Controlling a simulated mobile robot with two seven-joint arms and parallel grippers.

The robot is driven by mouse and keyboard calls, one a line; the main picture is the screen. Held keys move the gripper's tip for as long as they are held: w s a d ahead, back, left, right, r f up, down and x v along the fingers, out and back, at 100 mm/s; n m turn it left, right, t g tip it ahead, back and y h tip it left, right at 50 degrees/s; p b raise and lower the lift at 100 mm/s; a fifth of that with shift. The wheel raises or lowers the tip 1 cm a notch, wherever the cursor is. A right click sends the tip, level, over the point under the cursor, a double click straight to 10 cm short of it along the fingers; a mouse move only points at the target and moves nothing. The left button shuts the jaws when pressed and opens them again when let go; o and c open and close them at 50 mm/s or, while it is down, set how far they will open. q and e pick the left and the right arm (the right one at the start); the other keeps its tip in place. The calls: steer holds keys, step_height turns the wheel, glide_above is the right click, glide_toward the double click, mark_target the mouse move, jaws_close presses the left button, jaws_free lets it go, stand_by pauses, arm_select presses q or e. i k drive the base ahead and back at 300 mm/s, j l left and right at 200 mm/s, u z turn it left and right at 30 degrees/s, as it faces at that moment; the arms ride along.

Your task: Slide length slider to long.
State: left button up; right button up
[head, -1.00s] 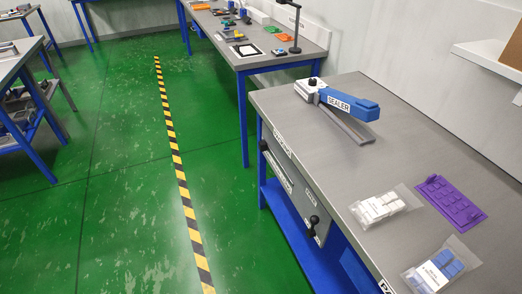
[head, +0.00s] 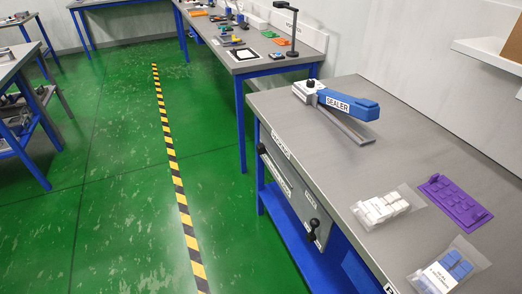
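Neither of my grippers is in view. No part is readable as the length slider. A grey panel (head: 285,195) on the front of the near bench (head: 290,125) carries a black knob (head: 262,149) at its upper left and another black knob (head: 313,225) at its lower right. Small labels on the panel are too small to read. On the bench stands a blue and white sealer (head: 347,104) with a black knob (head: 311,84) on its white end. I cannot tell whether any of these knobs is the slider.
A clear bag of white parts (head: 386,206), a purple tray (head: 455,202) and a bag of blue parts (head: 449,271) lie on the near bench. A second bench (head: 275,63) stands behind. Green floor (head: 115,190) with a striped line (head: 172,150) is open on the left.

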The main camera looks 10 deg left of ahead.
mark_target(260, 148)
steer(key=i+j+z, duration=0.2)
steer(key=z, duration=0.2)
steer(key=i+j+z, duration=0.15)
steer(key=j+z, duration=0.2)
steer(key=i+j+z, duration=0.1)
steer(key=j+z, duration=0.3)
